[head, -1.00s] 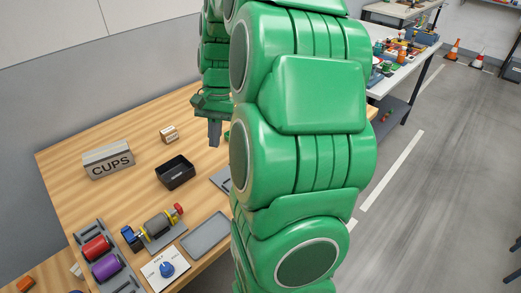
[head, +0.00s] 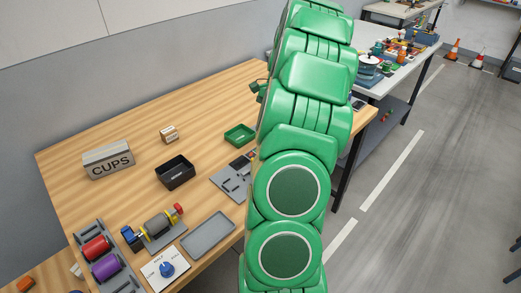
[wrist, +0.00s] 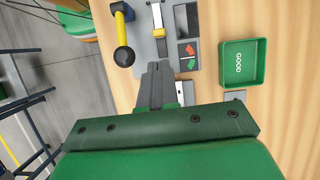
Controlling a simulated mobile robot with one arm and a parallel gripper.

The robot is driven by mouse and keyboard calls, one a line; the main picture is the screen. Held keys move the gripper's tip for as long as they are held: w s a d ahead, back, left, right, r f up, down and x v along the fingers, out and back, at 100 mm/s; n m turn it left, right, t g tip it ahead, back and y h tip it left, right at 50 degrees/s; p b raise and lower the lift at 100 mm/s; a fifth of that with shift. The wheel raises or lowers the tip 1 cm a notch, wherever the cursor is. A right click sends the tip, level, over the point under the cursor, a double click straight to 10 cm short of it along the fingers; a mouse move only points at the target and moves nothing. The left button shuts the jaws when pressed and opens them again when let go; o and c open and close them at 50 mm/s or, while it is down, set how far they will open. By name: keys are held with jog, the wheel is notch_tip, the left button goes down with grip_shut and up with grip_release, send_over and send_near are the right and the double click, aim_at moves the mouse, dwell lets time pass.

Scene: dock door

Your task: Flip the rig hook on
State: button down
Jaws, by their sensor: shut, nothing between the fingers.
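A grey rig plate (wrist: 143,40) lies on the wooden bench in the wrist view. A blue block (wrist: 122,12) on it carries a yellow lever with a black ball end (wrist: 124,57). Beside it is a pale metal strip with a yellow part (wrist: 158,18). A dark panel with red and green marks (wrist: 187,50) is to their right. I cannot tell for sure which part is the hook. My gripper (wrist: 157,68) is shut and empty, its fingertips over the plate's near part, right of the black ball. In the head view the plate (head: 229,183) is partly behind my arm, which hides the fingertips.
A green GOOD tray (wrist: 242,63) sits right of the plate. A black bin (head: 175,173), CUPS box (head: 108,160), grey tray (head: 207,235), dial panel (head: 165,269) and red and purple rollers (head: 95,248) share the bench. Floor lies beyond the bench edge.

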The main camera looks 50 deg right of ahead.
jog(key=shift+s+d+f, duration=0.1)
jog(key=shift+d+f, duration=0.1)
jog(key=shift+d, duration=0.2)
jog(key=shift+x, duration=5)
jog(key=shift+a, duration=0.1)
jog(key=shift+a, duration=1.45)
jog(key=v, duration=1)
